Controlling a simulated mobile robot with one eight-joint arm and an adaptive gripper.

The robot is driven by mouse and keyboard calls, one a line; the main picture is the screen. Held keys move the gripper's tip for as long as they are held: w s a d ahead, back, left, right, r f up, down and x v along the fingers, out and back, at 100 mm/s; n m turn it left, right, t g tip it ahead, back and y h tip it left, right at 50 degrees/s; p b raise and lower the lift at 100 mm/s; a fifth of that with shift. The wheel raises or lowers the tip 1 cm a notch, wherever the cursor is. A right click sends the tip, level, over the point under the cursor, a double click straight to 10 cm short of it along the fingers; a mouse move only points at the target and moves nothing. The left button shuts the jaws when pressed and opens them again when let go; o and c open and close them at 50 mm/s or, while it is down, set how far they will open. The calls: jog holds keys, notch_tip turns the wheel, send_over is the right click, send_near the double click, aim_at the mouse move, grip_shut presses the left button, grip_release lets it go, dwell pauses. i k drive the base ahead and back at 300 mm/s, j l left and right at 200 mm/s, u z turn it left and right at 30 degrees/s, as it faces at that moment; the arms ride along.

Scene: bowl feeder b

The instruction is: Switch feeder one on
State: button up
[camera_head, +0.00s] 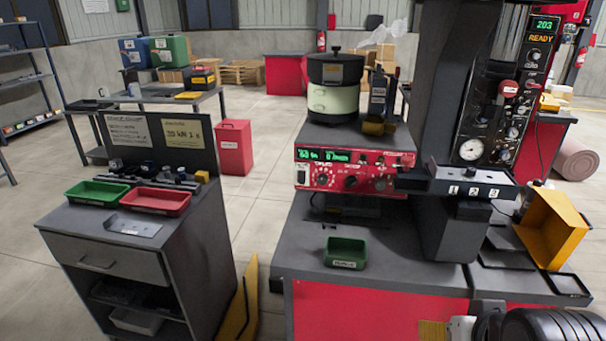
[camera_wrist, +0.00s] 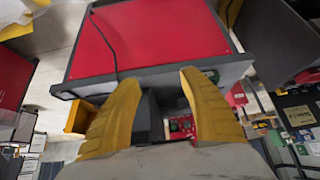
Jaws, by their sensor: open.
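A green tray (camera_head: 346,251) lies on the bench front. A press column with a gauge (camera_head: 471,150) and a plate marked 1, 2, 3 (camera_head: 470,190) stands right of the box. A yellow bin (camera_head: 552,232) is farther right.

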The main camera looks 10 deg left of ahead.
aim_at(301, 173)
jog(key=i+u, duration=0.1)
jog(key=i, duration=1.2)
